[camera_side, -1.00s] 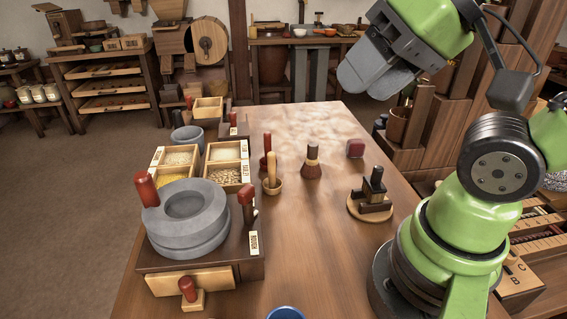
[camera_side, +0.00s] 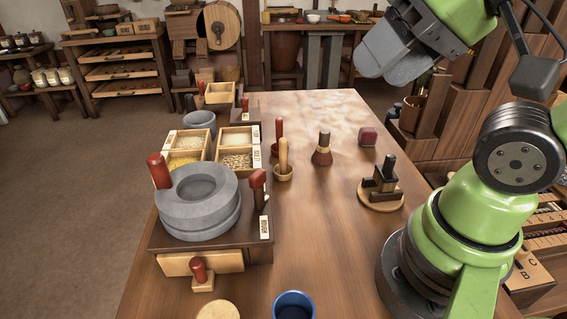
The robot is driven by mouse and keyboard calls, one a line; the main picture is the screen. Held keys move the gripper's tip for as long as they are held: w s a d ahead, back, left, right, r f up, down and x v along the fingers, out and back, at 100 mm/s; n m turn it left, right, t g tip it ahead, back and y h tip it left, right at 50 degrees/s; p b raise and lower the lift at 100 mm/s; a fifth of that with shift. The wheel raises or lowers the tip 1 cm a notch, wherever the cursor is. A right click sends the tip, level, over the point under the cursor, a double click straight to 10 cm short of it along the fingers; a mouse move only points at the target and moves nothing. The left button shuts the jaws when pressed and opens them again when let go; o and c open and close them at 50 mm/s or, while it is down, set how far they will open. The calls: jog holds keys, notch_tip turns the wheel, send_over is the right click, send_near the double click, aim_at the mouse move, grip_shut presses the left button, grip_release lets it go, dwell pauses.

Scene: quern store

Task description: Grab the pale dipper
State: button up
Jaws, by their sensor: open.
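The pale dipper (camera_side: 283,171) stands upright on the table, a small light wooden cup with a tall pale handle. It is right of the grain boxes. A dark item with a red handle (camera_side: 279,130) stands just behind it and is partly hidden by it. My gripper (camera_side: 376,65) is high at the upper right, above and well to the right of the dipper. It is open and apart from everything on the table. Its fingers overlap in this view, so the gap between them is hidden.
A stone quern (camera_side: 197,207) sits on a dark wooden base at left, with grain boxes (camera_side: 236,147) behind it. A brush (camera_side: 322,150) stands right of the dipper, and a dark stamp on a round board (camera_side: 381,194) is farther right. A blue cup (camera_side: 294,304) is in front. The table centre is clear.

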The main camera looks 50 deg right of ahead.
jog(key=m+g+h, duration=0.3)
jog(key=h, duration=0.2)
send_over(283, 139)
jog(key=s+a, duration=0.2)
jog(key=s, duration=0.2)
notch_tip(283, 139, down, 12)
jog(key=r, duration=0.1)
jog(key=shift+g, duration=0.3)
jog(key=x, duration=0.9)
jog(key=shift+w+a+f, duration=0.3)
jog(key=shift+a, duration=0.05)
jog(key=shift+s+a+x, duration=0.1)
jog(key=shift+a+x, duration=0.05)
jog(key=shift+x, duration=1.25)
jog(key=shift+s+a+x, duration=0.1)
jog(key=shift+s+x, duration=0.05)
jog(key=shift+x, duration=1.3)
jog(key=shift+f, duration=0.15)
grip_shut()
